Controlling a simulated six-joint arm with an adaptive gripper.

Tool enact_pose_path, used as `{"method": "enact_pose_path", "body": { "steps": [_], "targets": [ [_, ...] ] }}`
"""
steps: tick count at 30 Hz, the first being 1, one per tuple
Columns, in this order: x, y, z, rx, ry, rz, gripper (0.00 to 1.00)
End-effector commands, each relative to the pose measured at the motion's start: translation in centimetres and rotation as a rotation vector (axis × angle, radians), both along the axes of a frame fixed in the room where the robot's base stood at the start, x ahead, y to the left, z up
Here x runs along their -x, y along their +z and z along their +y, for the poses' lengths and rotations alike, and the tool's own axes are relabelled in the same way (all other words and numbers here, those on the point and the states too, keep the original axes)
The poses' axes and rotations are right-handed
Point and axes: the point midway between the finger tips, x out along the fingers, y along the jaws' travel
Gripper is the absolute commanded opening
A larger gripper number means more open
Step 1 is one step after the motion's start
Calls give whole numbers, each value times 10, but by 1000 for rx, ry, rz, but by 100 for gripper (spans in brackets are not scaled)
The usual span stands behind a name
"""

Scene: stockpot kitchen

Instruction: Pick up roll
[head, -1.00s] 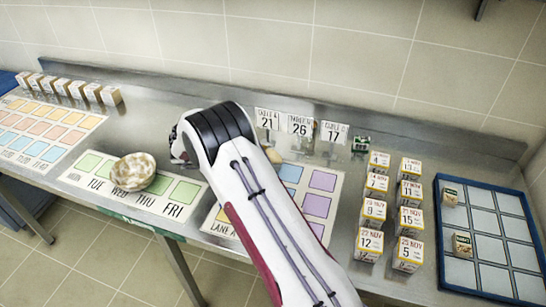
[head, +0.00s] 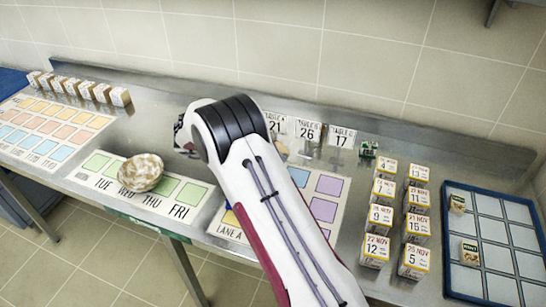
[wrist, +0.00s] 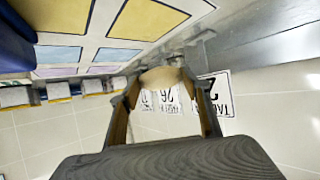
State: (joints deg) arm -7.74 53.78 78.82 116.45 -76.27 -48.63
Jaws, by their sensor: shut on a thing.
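The tan, rounded roll (wrist: 160,76) sits between the fingertips of my gripper (wrist: 163,86) in the wrist view. My gripper is shut on it, with one finger on each side. In the head view my white and black arm covers the gripper; a small tan patch of the roll (head: 281,149) shows just right of the arm, in front of the table signs.
Numbered table signs (head: 308,132) stand behind the roll. A patterned bowl (head: 140,172) sits on the weekday mat (head: 100,182) at left. Several dated boxes (head: 411,226) and a blue tray (head: 497,293) are at right. Bare steel counter lies behind the bowl.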

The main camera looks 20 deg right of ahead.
Motion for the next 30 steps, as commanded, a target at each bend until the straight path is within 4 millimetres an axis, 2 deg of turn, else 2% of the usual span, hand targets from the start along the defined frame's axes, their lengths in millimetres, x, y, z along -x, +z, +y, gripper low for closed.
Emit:
{"method": "enact_pose_path", "body": {
  "steps": [6,12,30],
  "targets": [
    [0,33,0,0,0,-2,29],
    [0,50,0,-1,0,-1,29],
    [0,55,0,0,0,0,29]
  ]
}}
